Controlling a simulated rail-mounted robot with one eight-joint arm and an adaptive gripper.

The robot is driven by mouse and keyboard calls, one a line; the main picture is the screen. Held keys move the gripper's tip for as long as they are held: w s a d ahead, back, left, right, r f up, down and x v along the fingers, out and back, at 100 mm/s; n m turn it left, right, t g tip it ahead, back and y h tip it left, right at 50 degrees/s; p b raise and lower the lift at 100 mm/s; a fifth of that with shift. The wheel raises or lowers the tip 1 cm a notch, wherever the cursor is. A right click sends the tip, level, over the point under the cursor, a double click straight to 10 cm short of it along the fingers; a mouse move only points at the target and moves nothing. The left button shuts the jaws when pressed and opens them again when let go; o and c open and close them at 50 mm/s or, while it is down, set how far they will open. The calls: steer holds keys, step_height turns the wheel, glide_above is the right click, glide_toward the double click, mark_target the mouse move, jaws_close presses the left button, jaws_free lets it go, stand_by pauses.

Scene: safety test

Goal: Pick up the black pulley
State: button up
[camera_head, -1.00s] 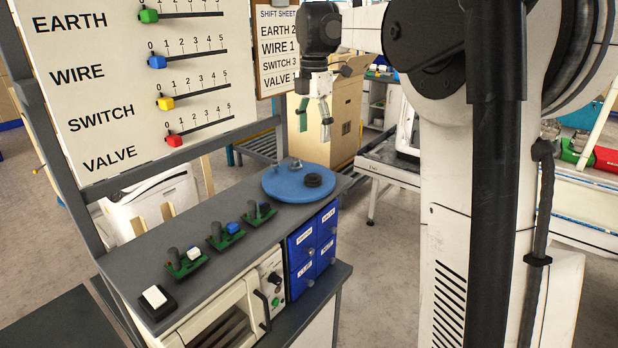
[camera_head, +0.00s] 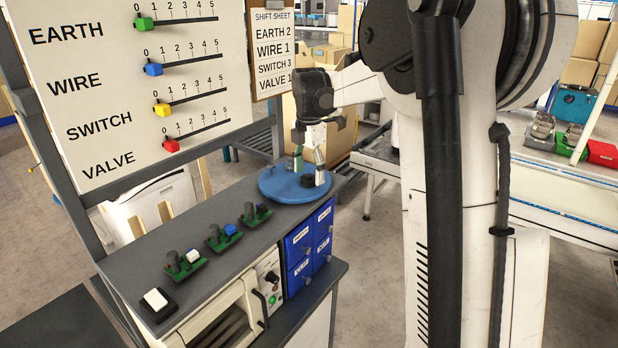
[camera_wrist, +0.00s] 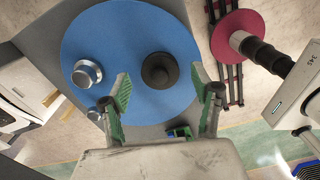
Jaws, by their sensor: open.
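The black pulley (camera_head: 308,182) lies on the round blue plate (camera_head: 278,192) at the far right end of the bench. In the wrist view the black pulley (camera_wrist: 160,70) is a dark disc with a raised centre, on the right part of the blue plate (camera_wrist: 115,35). My gripper (camera_head: 309,169) is over the plate, pointing down, with its fingers apart. In the wrist view my gripper (camera_wrist: 162,86) has one green-padded finger on each side of the pulley, with nothing held. One finger partly hides the pulley in the head view. I cannot tell the fingertips' exact height.
A silver round part (camera_wrist: 87,74) sits on the plate left of the pulley, with a smaller metal part (camera_wrist: 95,113) near it. Blue drawers (camera_head: 310,243) are below the plate. Green boards (camera_head: 222,237) line the bench. A board with sliders (camera_head: 140,75) stands behind.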

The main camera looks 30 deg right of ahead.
steer(key=shift+f, duration=0.6)
steer(key=shift+c, duration=0.5)
steer(key=c, duration=1)
steer(key=shift+c, duration=0.2)
